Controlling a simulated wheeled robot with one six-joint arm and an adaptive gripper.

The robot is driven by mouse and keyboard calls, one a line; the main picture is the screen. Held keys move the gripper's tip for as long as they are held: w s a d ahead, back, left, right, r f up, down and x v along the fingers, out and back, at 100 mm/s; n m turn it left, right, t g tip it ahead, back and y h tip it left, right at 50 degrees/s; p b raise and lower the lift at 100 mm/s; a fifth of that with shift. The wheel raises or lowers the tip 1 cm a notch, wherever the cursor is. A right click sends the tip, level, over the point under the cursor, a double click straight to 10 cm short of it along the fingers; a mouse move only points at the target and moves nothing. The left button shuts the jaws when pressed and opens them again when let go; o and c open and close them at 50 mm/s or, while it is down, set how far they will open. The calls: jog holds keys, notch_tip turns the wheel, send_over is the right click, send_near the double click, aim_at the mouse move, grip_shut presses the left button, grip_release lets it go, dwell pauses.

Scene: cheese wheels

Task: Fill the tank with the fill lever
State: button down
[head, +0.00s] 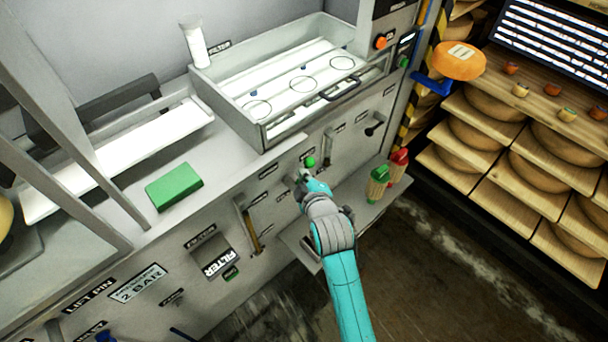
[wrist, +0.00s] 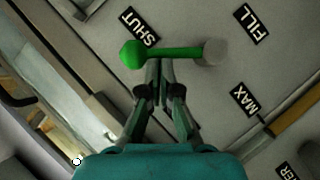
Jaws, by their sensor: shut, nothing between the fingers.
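The fill lever (wrist: 180,53) has a green arm with a green ball knob and a round grey pivot. In the wrist view its knob end lies beside the SHUT label (wrist: 139,27), and the FILL label (wrist: 250,25) is beyond the pivot. In the head view the green knob (head: 310,161) shows just above my gripper (head: 304,176). My gripper (wrist: 160,66) is shut and empty, its tips at the lever's arm near the knob; I cannot tell if they touch. A pale open basin (head: 262,130), probably the tank, sits above on the counter.
A sight tube (head: 249,226) with an amber lower part is on the panel to the left; a MAX label (wrist: 246,99) is near it. A shelf (head: 366,212) with green and red bottles is at right. A green block (head: 174,186) lies on the counter. Cheese racks stand right.

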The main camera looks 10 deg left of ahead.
jog(key=shift+w+d+f+m+g+y, duration=0.15)
jog(key=shift+w+d+m+g+y, duration=0.2)
jog(key=shift+m+g, duration=0.25)
dwell(0.6)
jog(key=w+d+f+m+g+y, duration=0.1)
jog(key=m+g, duration=0.1)
jog(key=w+d+f+m+g+y, duration=0.1)
jog(key=f+m+g, duration=0.1)
jog(key=shift+w, duration=0.35)
jog(key=shift+f, duration=0.2)
dwell(0.5)
jog(key=shift+w+r, duration=0.1)
